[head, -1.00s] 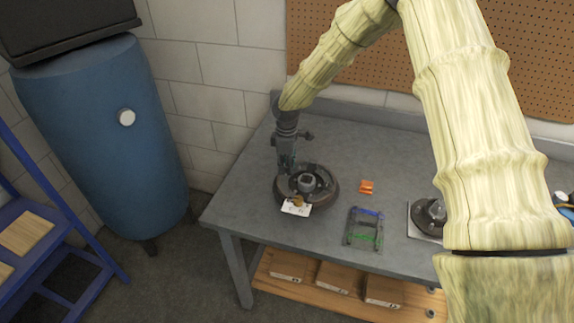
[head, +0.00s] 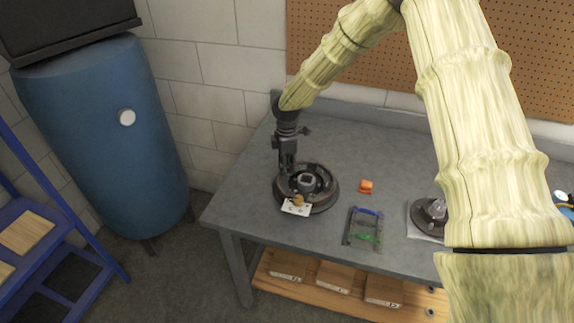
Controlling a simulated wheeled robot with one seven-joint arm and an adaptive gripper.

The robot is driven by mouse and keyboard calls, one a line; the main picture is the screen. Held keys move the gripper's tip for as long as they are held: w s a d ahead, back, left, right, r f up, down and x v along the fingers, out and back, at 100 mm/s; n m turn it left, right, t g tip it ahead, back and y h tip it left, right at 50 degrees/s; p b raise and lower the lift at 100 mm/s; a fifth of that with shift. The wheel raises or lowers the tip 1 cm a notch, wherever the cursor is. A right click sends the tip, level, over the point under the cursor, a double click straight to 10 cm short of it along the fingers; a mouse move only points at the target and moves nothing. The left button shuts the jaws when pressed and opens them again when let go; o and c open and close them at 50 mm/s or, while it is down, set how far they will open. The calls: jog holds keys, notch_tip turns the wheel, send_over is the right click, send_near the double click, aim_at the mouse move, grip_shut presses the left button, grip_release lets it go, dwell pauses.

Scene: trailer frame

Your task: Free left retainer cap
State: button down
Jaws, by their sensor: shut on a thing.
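A dark round brake assembly (head: 325,203) with a square grey hub in its middle sits near the left end of the grey workbench. My gripper (head: 288,171) points down at the assembly's upper left side, left of the hub. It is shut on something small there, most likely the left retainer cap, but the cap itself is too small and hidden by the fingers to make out. A small brass-coloured part (head: 298,199) and a white card (head: 294,208) are at the assembly's front edge.
On the workbench (head: 235,208), an orange block (head: 366,186) and a tray with blue and green edges (head: 361,228) lie to the right. A second round dark part (head: 428,214) is farther right, partly behind my arm. A pegboard (head: 345,45) and block wall stand behind.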

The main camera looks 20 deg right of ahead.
jog(key=c, duration=1.3)
grip_release()
notch_tip(320, 180, up, 12)
